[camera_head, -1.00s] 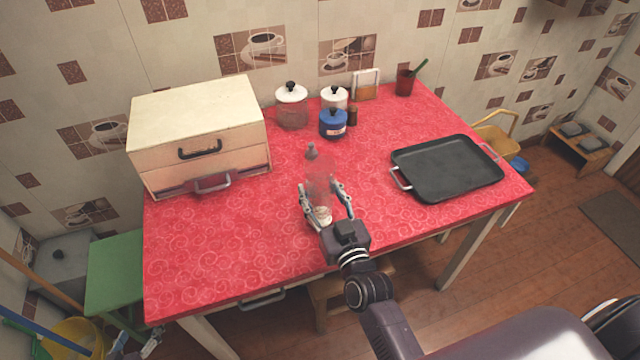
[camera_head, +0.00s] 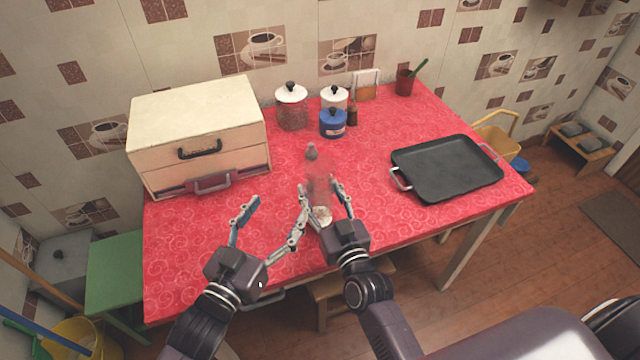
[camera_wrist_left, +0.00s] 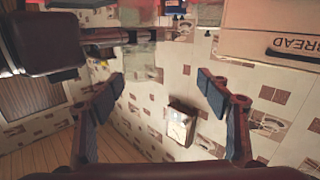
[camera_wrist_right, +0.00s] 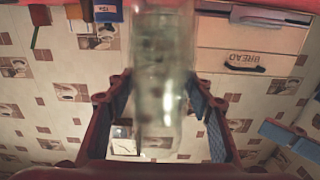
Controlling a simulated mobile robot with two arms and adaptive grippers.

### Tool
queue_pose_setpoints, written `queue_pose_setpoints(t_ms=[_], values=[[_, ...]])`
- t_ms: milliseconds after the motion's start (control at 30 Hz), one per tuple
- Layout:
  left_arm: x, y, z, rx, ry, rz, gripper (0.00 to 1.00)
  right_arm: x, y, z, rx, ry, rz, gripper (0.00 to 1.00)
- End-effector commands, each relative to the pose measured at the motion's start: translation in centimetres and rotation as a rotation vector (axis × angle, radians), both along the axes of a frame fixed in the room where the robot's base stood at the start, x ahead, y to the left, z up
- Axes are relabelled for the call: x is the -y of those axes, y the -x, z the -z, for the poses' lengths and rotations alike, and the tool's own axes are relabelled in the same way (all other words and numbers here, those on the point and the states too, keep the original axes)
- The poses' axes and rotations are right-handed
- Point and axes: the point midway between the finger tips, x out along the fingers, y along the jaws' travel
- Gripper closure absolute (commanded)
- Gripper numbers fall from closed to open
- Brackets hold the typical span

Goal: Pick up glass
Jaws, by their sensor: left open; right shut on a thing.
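A clear glass (camera_head: 321,190) stands near the front middle of the red table, its pale base low between my right fingers. A grey-topped clear part (camera_head: 312,153) shows just above it; I cannot tell whether it belongs to the glass. My right gripper (camera_head: 322,187) is shut on the glass from the front. In the right wrist view the clear glass (camera_wrist_right: 163,70) fills the space between the fingers. My left gripper (camera_head: 279,203) is open and empty, just left of the right gripper. In the left wrist view its fingers (camera_wrist_left: 160,78) are wide apart.
A cream bread box (camera_head: 197,130) stands at the back left. Lidded jars (camera_head: 291,110), a blue canister (camera_head: 333,123) and a red cup (camera_head: 405,83) stand at the back. A black tray (camera_head: 447,168) lies to the right. The front left of the tabletop (camera_head: 190,240) is clear.

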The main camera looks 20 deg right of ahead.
Motion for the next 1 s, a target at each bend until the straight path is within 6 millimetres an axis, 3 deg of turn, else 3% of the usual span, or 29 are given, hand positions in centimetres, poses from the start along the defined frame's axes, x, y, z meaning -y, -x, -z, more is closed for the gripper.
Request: queue_pose_setpoints(t_ms=[33,167,433,1000], values=[[1.3,0.6,-1.1,0.023,-0.006,0.016,0.3,0.1,0.0,0.0,0.0,0.001,0.001,0.83],[3.2,1.3,-2.5,0.055,-0.024,0.035,0.3,0.1,0.0,0.0,0.0,0.001,0.001,0.83],[6.5,-1.8,-2.8,0.061,-0.028,0.038,0.3,0.1,0.0,0.0,0.001,0.001,0.001,0.83],[11.1,-6.4,-2.9,0.059,-0.028,0.037,0.3,0.1,0.0,0.0,0.001,0.001,0.001,0.83]])
